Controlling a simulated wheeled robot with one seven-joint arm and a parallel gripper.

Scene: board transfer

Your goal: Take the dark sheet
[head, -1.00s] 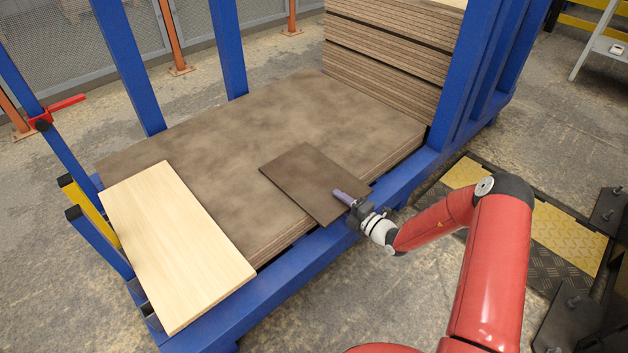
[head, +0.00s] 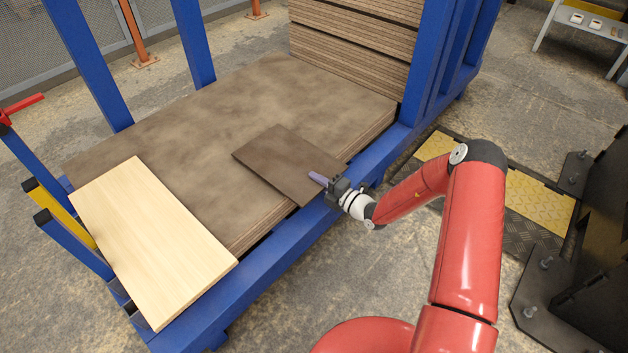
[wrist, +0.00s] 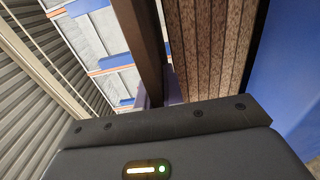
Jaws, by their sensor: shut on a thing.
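The dark sheet (head: 282,160) is a thin brown rectangular panel over the right front part of the large brown board stack (head: 200,110). Its near corner reaches out over the blue rail. My gripper (head: 320,180) is shut on its right-hand edge, with a purple finger lying on top. In the wrist view the sheet (wrist: 140,45) is a dark band between the fingers. A narrow gap shows there between it and the layered edge of the stack (wrist: 215,40), so it is apart from the stack at that edge. The lower finger is hidden in the head view.
A pale wooden board (head: 150,235) lies across the left end of the stack. Blue posts (head: 192,40) and a blue rail (head: 290,240) frame the rack. A taller pile of boards (head: 355,45) stands at the back. A yellow-and-black floor plate (head: 525,200) lies at right.

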